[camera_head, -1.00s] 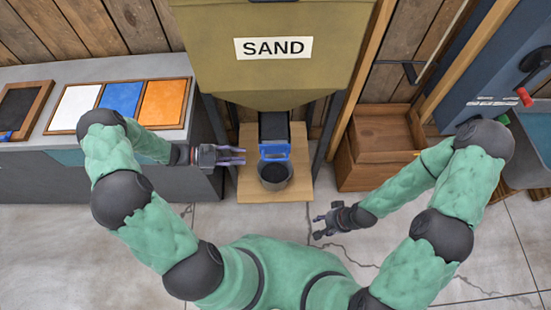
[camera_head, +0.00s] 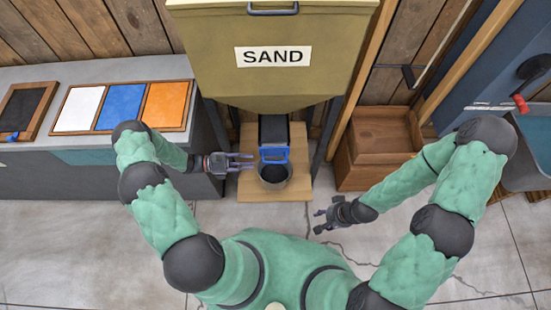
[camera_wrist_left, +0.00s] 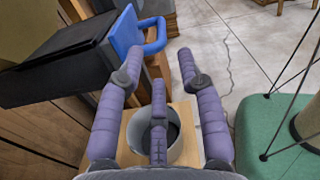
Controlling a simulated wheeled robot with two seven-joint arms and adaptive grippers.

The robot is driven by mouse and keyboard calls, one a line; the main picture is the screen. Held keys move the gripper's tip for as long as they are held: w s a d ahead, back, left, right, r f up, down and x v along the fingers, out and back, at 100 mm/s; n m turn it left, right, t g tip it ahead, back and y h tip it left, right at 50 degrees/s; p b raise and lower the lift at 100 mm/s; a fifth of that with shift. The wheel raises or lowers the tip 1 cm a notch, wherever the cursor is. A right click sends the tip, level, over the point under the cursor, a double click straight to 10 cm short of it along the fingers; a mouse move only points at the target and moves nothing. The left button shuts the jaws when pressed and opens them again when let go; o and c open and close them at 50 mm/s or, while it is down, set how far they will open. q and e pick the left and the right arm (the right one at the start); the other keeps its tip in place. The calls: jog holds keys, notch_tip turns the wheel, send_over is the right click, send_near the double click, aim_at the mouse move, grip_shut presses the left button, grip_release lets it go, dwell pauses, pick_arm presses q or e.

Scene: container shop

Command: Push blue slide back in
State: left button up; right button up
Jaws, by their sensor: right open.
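The blue slide (camera_head: 274,155) with its loop handle sticks out at the front of the dark chute (camera_head: 273,129) under the sand hopper. It also shows in the left wrist view (camera_wrist_left: 132,36), beyond my left fingers and to their left. My left gripper (camera_head: 249,162) is open and empty, just left of the slide and apart from it. In the left wrist view its fingers (camera_wrist_left: 160,75) are spread. A grey pot (camera_head: 274,176) with dark contents stands below the slide. My right gripper (camera_head: 318,221) is open and empty, low and to the right.
The olive hopper labelled SAND (camera_head: 273,57) hangs above. The pot stands on a wooden board (camera_head: 247,190). A wooden crate (camera_head: 379,140) is at right. A grey counter (camera_head: 60,155) with white, blue and orange panels is at left. The floor in front is clear.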

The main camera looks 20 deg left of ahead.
aim_at(267, 162)
pick_arm(q)
jog(key=x, duration=1.1)
jog(key=shift+f+b, duration=0.1)
jog(key=shift+b, duration=0.3)
grip_shut()
